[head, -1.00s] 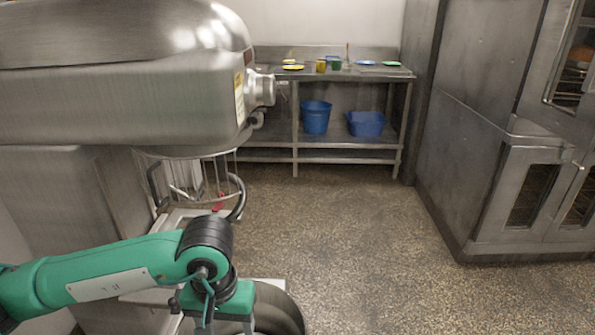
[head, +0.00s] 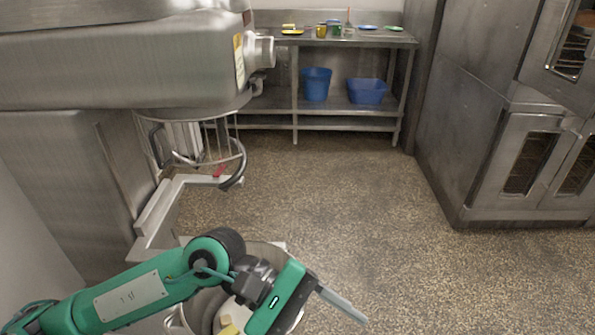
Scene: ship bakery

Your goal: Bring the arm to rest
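My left arm, green with black joints, comes in from the lower left in the head view. Its gripper (head: 342,304) points down to the right, in front of a metal bowl (head: 291,257). A grey finger sticks out over the floor; the other finger cannot be made out, so its opening is unclear. Nothing shows at the visible fingertip. The gripper and arm hide part of the bowl, which has something pale and yellowish inside. My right gripper is not in view.
A large steel mixer (head: 120,62) with a wire guard (head: 215,150) fills the left. A steel shelf table (head: 345,41) with blue tubs (head: 366,92) stands at the back. Steel ovens (head: 500,150) stand at the right. The speckled floor (head: 400,230) between is clear.

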